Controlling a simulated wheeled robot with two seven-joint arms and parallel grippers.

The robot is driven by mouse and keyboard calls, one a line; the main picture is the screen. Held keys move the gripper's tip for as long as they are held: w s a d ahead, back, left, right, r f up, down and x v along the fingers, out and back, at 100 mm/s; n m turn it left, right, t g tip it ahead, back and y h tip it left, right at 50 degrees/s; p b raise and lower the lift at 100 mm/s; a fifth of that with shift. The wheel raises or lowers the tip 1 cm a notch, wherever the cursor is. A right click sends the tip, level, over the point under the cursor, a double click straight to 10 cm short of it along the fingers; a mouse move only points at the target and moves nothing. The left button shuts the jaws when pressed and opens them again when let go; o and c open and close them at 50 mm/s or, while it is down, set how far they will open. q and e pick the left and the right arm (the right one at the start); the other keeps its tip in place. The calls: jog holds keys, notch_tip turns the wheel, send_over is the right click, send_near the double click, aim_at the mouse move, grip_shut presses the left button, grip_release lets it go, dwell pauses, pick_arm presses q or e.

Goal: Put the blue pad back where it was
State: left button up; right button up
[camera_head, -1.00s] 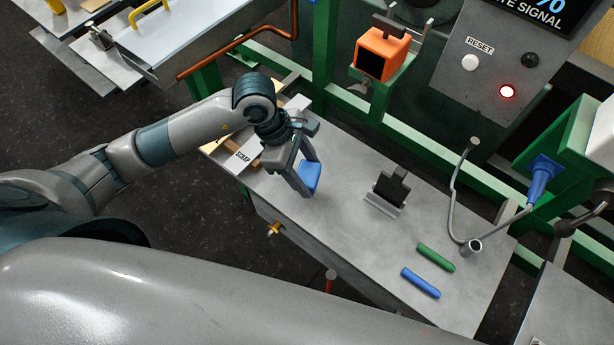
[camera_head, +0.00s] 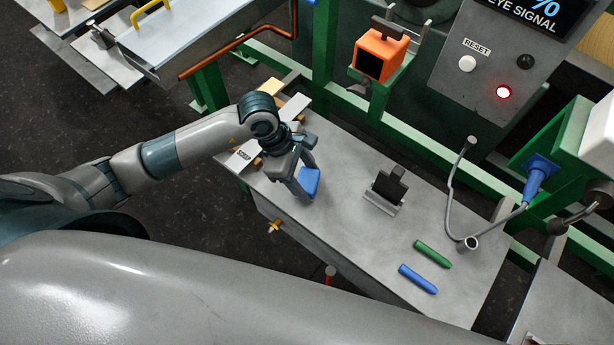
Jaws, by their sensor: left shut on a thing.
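The blue pad (camera_head: 310,181) is a small blue block at the left part of the grey bench. My left gripper (camera_head: 302,188) is shut on it and holds it tilted, low over the bench top or touching it; I cannot tell which. Part of the pad is hidden behind the gripper's finger. My right gripper is not in view; a large grey arm link of mine fills the lower left.
The grey bench (camera_head: 345,225) also bears a black block in a metal holder (camera_head: 388,188), a green crayon (camera_head: 432,254), a blue crayon (camera_head: 418,279) and a bent metal rod stand (camera_head: 452,200). An orange box (camera_head: 381,54) sits behind. The bench's middle is clear.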

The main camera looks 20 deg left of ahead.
pick_arm(q)
jog(key=shift+f, duration=0.15)
jog(key=o, duration=0.9)
jog(key=shift+r, duration=0.2)
jog(key=shift+a+r, duration=0.25)
jog(key=shift+r, duration=0.25)
jog(key=b+v, duration=0.3)
jog(key=v, duration=0.8)
jog(key=shift+d, duration=0.1)
